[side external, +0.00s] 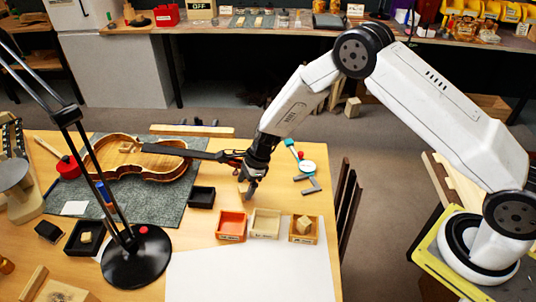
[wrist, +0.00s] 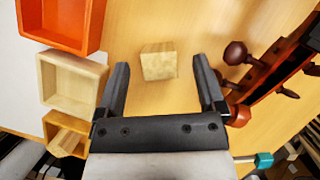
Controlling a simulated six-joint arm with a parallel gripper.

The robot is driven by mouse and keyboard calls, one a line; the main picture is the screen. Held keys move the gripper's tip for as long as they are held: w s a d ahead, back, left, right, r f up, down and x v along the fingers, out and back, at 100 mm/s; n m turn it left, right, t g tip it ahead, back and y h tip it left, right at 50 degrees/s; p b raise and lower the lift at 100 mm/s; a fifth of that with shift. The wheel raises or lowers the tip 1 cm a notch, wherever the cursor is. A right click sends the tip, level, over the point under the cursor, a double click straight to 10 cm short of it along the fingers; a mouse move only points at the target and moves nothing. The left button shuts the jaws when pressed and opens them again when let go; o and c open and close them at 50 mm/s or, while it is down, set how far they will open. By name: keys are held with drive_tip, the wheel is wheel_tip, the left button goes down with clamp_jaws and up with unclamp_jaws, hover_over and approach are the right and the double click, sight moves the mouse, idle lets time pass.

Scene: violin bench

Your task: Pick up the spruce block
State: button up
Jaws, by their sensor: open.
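A pale wooden block (wrist: 159,61), which looks like the spruce block, lies on the bare table in the wrist view. It sits just beyond and between my fingertips, apart from both. My gripper (wrist: 161,76) is open and empty, with one finger on each side of the view. In the side view my gripper (side external: 248,187) points down just above the table, beside the violin's scroll and behind the bins. It largely hides the block there. Another pale block (side external: 304,224) sits in the right-hand wooden bin (side external: 293,239).
An orange bin (side external: 231,225) and a pale wooden bin (side external: 265,223) stand in front of my gripper. The violin (side external: 140,158) lies at left, its dark pegs (wrist: 237,53) close by on the right in the wrist view. A black tray (side external: 201,197) and a lamp (side external: 137,257) are nearby.

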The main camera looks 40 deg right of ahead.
sight(245, 187)
drive_tip(key=shift+x, duration=1.5)
clamp_jaws()
